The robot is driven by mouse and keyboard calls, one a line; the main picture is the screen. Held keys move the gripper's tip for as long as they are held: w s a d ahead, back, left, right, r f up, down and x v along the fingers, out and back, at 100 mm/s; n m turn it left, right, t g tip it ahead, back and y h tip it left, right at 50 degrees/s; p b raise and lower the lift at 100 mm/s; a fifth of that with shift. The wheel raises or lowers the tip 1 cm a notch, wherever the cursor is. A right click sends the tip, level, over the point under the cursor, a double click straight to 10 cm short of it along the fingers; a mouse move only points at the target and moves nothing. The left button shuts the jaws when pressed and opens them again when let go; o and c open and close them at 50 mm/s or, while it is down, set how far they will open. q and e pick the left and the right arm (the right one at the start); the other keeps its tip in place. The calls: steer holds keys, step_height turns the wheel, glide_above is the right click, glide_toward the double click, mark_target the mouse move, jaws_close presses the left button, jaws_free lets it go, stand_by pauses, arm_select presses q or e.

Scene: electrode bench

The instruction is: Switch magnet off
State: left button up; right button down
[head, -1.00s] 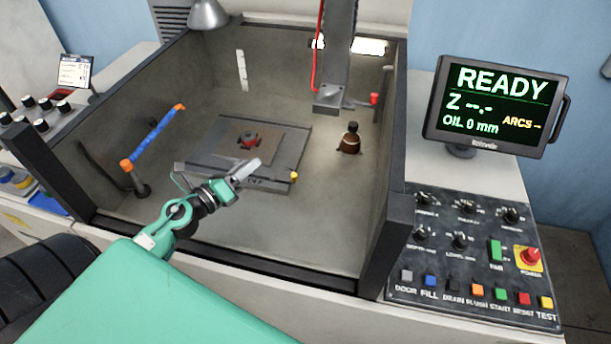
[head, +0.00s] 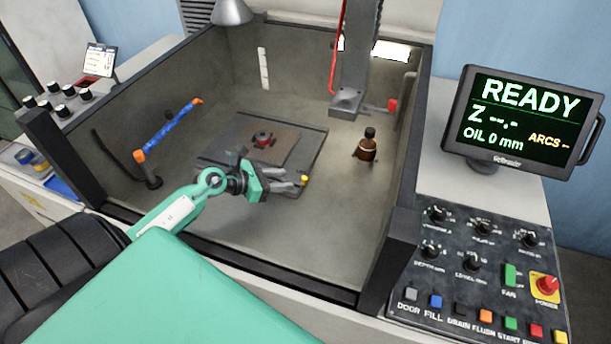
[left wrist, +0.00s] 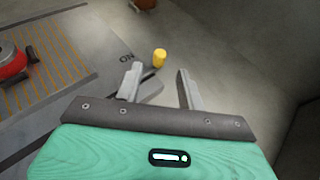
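The magnet base (head: 312,148) is a flat grey plate on the tank floor. A small yellow knob (head: 304,180) stands at its near right corner. In the left wrist view the yellow knob (left wrist: 159,57) lies just beyond the fingertips, roughly in line with the gap between them, beside the letters "ON" on the magnet base (left wrist: 108,62). My left gripper (left wrist: 158,78) is open and empty. In the head view my left gripper (head: 300,184) is low over the near edge of the base, its fingers pointing right toward the knob. My right gripper is not in view.
A red and dark round part (head: 263,138) sits on the base's brownish top. Tank walls (head: 405,240) surround the area. The monitor (head: 520,120) reads READY.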

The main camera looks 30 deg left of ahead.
mark_target(303, 178)
arm_select(q)
steer(key=p+x, duration=0.1)
steer(key=x, duration=0.6)
steer(key=shift+w+p, duration=0.15)
steer(key=shift+p, duration=0.25)
steer(key=shift+w+d+f, duration=0.2)
steer(key=shift+w+d, duration=0.1)
steer(key=shift+w, duration=0.05)
jaws_close()
